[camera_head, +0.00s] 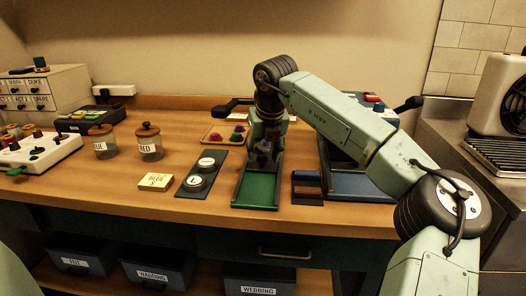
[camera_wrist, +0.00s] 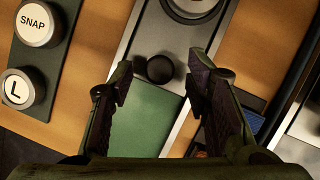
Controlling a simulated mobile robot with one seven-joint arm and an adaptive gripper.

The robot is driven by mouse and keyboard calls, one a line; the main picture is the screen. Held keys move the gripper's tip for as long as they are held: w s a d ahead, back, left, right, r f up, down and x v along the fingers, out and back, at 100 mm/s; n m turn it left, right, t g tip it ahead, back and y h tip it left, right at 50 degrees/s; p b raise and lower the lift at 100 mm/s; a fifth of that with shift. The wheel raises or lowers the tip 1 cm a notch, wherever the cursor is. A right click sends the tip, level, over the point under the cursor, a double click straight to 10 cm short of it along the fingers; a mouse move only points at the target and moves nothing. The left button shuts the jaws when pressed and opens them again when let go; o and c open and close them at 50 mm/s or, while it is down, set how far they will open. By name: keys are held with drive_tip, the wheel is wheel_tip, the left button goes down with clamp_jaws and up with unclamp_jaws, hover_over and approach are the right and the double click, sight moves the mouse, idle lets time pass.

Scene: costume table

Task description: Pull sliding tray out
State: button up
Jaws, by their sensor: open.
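The sliding tray is a narrow dark-framed channel with a green floor (camera_head: 257,190), lying on the wooden table below my arm. In the wrist view its green part (camera_wrist: 145,118) and grey metal part show, with a round black knob (camera_wrist: 160,69) near their border. My gripper (camera_head: 264,158) points down over the tray's far part. In the wrist view my gripper (camera_wrist: 160,74) is open, one finger on each side of the knob, with gaps showing. I cannot tell how far above the tray the fingertips are. My arm hides the tray's far end in the head view.
A panel with round SNAP and L buttons (camera_head: 192,186) lies close left of the tray. A small box with blue and brown parts (camera_head: 307,187) and a larger blue-floored unit (camera_head: 360,186) stand to the right. Yellow notes (camera_head: 156,182) and jars (camera_head: 149,144) are further left.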

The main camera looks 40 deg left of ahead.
drive_tip(key=shift+a+f, duration=0.1)
drive_tip(key=shift+f, duration=0.15)
drive_tip(key=shift+c, duration=0.5)
clamp_jaws()
